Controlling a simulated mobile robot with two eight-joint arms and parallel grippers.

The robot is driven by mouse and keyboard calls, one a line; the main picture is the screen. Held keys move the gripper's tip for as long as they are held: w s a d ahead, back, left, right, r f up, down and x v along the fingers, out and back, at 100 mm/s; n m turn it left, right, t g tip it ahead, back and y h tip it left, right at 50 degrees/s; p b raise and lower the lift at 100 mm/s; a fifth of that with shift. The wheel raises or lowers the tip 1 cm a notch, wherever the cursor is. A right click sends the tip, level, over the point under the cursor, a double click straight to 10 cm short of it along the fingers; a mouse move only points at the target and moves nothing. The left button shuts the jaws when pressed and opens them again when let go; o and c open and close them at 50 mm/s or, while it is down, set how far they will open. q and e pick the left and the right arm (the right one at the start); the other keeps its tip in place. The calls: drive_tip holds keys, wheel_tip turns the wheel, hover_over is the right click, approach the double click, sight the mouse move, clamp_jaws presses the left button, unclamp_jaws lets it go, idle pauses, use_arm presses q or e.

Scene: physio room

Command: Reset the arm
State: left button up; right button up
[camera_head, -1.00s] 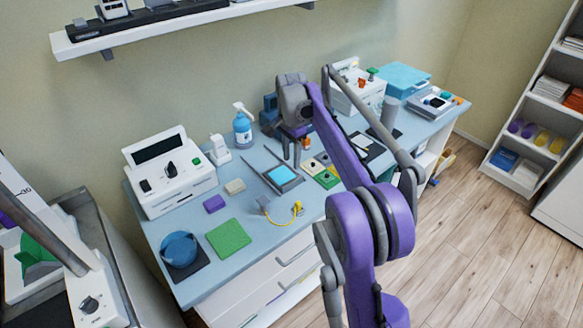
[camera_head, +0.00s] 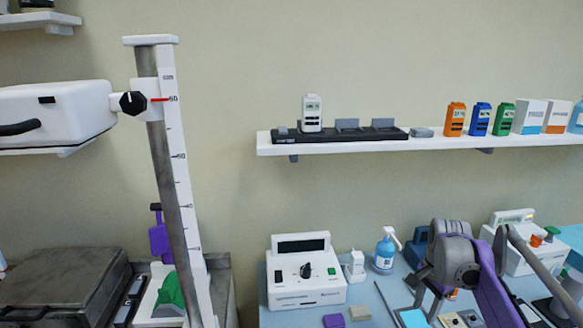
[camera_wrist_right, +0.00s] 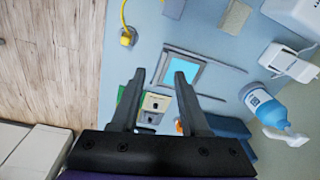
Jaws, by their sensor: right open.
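My right gripper (camera_head: 428,302) hangs over the blue worktop at the lower right of the head view, on my purple and grey arm. In the right wrist view its two fingers (camera_wrist_right: 160,76) are apart with nothing between them. Beyond the fingertips lies a flat frame with a light blue pad (camera_wrist_right: 185,73); the pad (camera_head: 412,318) also shows at the bottom of the head view. Green and cream pieces lie partly hidden behind the fingers. My left gripper is not in view.
Above, a wall shelf (camera_head: 350,146) holds several small boxes. A tall height scale (camera_head: 172,180) stands at left. The wall between is bare.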

drive_tip(key=s+a+n+t, duration=0.2)
drive_tip(key=s+a+n, duration=0.5)
drive_tip(key=s+a, duration=0.35)
drive_tip(key=s+a+f+n+t, duration=0.1)
drive_tip(key=s+a+f+n, duration=0.2)
drive_tip(key=s+f, duration=0.2)
drive_tip(key=s+a+f+n+t, duration=0.1)
drive_tip(key=s+a+f+n, duration=0.2)
drive_tip(key=s, duration=0.7)
drive_tip(key=shift+a+f+n+t+p, duration=0.2)
drive_tip(key=shift+f+n+t+p, duration=0.1)
drive_tip(key=shift+f+n, duration=0.6)
